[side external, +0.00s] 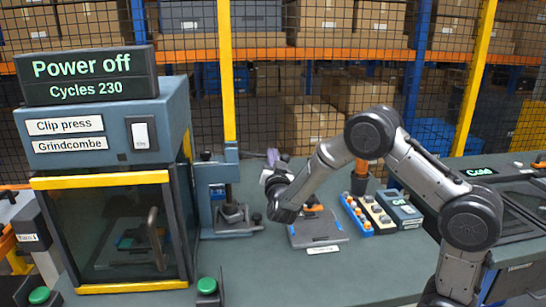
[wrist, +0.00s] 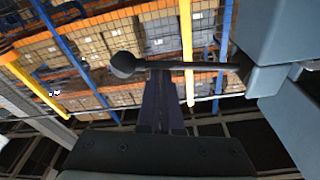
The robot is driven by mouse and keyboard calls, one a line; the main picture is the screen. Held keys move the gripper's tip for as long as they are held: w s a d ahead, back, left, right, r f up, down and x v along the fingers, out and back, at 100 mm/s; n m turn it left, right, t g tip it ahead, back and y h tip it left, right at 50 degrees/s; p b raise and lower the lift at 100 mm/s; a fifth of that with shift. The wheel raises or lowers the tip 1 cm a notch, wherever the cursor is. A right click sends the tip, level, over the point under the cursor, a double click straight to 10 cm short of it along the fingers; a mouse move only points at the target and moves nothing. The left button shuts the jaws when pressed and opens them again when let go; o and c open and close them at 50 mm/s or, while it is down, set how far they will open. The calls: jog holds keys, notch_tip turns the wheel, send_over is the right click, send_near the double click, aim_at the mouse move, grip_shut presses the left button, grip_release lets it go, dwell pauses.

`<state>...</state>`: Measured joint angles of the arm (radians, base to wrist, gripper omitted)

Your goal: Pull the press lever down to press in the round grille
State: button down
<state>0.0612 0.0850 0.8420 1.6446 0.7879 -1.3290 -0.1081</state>
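The press (side external: 231,190) is a blue-grey stand with a dark ram and base, left of my gripper in the side view. Its lever (wrist: 205,66) is a dark rod with a round black knob (wrist: 122,65), running roughly level across the wrist view from the blue-grey press head (wrist: 275,60). My gripper (wrist: 161,74) has its two dark purple fingers side by side, closed together. Their tips are at the rod, between knob and press head; contact is unclear. My gripper also shows in the side view (side external: 272,158). I cannot make out the round grille.
A grey tray (side external: 303,236) with orange parts lies right of the press. A blue holder (side external: 356,217) and other part holders stand further right. The clip press cabinet (side external: 110,170) stands left, with a green button (side external: 207,286) in front.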

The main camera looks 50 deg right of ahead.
jog(key=shift+a+f+y, duration=0.1)
jog(key=shift+f+y, duration=0.2)
jog(key=shift+f, duration=0.8)
notch_tip(320, 180, up, 5)
jog(key=d, duration=0.1)
jog(key=r+v, duration=0.1)
jog(key=v, duration=0.8)
jog(key=shift+s+a, duration=0.2)
jog(key=shift+s, duration=0.15)
jog(key=shift+f, duration=0.1)
